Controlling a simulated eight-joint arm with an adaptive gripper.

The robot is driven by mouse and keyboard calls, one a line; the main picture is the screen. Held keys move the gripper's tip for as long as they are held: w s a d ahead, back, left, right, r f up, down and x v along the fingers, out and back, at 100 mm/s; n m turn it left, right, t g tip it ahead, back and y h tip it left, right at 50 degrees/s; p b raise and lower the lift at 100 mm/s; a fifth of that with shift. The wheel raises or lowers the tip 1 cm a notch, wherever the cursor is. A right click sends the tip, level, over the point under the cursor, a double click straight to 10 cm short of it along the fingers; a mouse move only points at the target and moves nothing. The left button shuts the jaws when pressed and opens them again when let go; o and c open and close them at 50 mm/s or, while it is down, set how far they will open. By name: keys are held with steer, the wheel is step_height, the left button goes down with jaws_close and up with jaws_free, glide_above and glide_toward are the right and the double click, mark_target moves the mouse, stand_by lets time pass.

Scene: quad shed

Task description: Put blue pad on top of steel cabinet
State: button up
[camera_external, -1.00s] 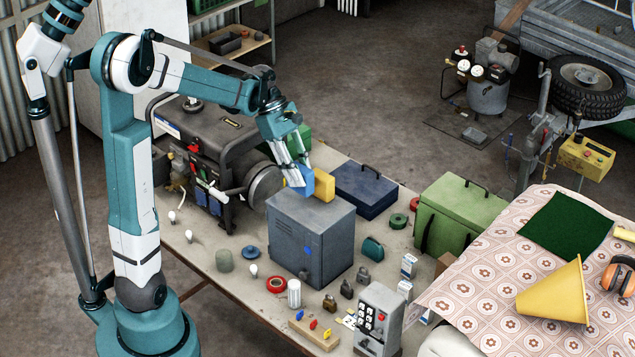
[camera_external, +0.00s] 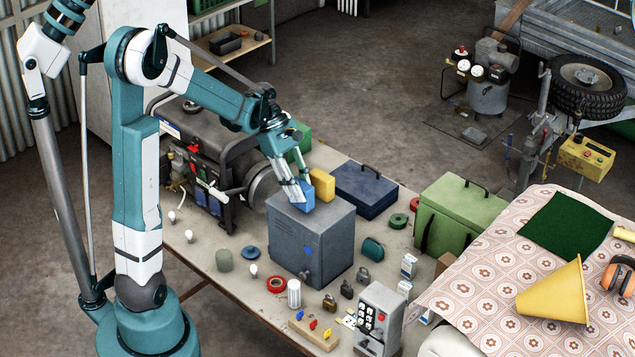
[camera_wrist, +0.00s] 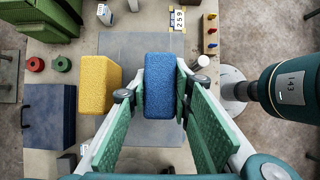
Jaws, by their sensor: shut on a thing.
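The blue pad (camera_wrist: 160,86) is a small block held upright between the fingers of my gripper (camera_wrist: 158,90). In the external view my gripper (camera_external: 300,190) is shut on the blue pad (camera_external: 305,197), over the back part of the steel cabinet's top. The steel cabinet (camera_external: 310,250) is a grey box on the table, and its top (camera_wrist: 130,48) lies below the pad in the wrist view. I cannot tell whether the pad touches the top. A yellow pad (camera_external: 321,184) is by the cabinet's back edge, and it is left of the blue pad in the wrist view (camera_wrist: 97,84).
A dark blue case (camera_external: 366,190) and a green toolbox (camera_external: 456,215) stand to the right of the cabinet. A generator (camera_external: 215,145) stands behind left. Padlocks, bulbs, tape (camera_external: 277,284) and a grey switch box (camera_external: 379,315) crowd the front. The cabinet top's front is clear.

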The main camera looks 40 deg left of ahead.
steer(key=shift+f, duration=0.75)
steer(key=shift+f, duration=0.2)
steer(key=o, duration=0.7)
steer(key=shift+c, duration=0.2)
steer(key=shift+r, duration=0.1)
steer(key=shift+r, duration=0.1)
steer(key=v, duration=1.2)
steer(key=shift+d, duration=0.1)
